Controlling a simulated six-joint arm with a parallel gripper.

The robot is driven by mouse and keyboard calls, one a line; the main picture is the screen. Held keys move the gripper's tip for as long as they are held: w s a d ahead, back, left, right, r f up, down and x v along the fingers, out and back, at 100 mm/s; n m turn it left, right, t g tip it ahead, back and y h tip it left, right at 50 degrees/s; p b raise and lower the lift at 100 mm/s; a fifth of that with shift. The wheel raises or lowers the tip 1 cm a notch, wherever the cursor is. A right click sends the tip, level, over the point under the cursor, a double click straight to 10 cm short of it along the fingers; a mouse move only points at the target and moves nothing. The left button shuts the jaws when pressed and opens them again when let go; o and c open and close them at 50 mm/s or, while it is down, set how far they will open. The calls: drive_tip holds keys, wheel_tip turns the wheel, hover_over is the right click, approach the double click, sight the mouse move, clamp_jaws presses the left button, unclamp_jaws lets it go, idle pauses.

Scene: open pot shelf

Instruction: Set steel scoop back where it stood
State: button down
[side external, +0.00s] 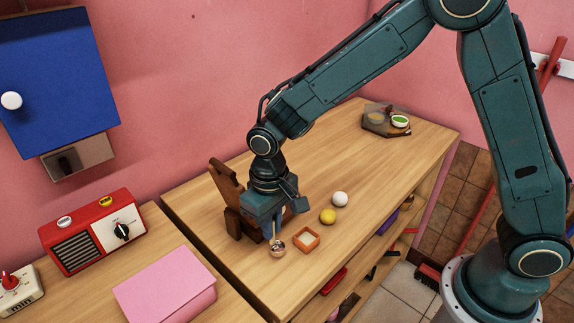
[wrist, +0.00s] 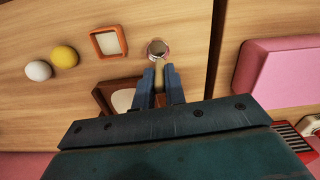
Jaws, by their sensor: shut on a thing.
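The steel scoop (side external: 278,251) has a small round bowl and a pale wooden-looking handle. It also shows in the wrist view (wrist: 158,48), bowl pointing away from my wrist. My gripper (side external: 274,226) is shut on the handle, with its blue fingers on both sides in the wrist view (wrist: 159,86). The scoop hangs bowl-down close to the wooden worktop (side external: 380,180); I cannot tell if it touches.
A small orange square dish (side external: 306,240) stands right of the scoop. A yellow ball (side external: 327,216) and a white ball (side external: 340,199) lie beyond it. A brown wooden stand (side external: 226,186) is partly hidden behind my gripper. A pink box (side external: 165,287) sits left, across the worktop's seam.

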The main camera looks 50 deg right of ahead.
sight(272, 243)
drive_tip(key=shift+f, duration=1.2)
drive_tip(key=shift+f, duration=0.35)
drive_tip(key=c, duration=1.4)
unclamp_jaws()
drive_tip(key=shift+o, duration=0.2)
drive_tip(key=shift+r, duration=0.1)
drive_tip(key=shift+r, duration=3.4)
